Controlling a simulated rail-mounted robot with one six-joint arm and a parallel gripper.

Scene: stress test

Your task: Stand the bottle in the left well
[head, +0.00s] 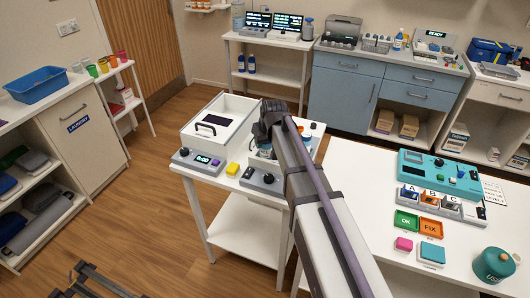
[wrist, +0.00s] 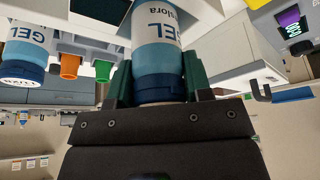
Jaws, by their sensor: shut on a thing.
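My gripper (head: 268,122) is over the small white table, and my arm hides part of what lies beneath it. In the wrist view my gripper (wrist: 158,78) is shut on a blue and white bottle (wrist: 157,55) with "GEL" lettering, a dark green finger on each side. The held bottle's far end runs out of the wrist frame. I cannot make out the left well clearly.
A second GEL bottle (wrist: 25,45) with a blue cap is close by in the wrist view. Orange (wrist: 69,66) and green (wrist: 103,70) pieces show beside the gripper.

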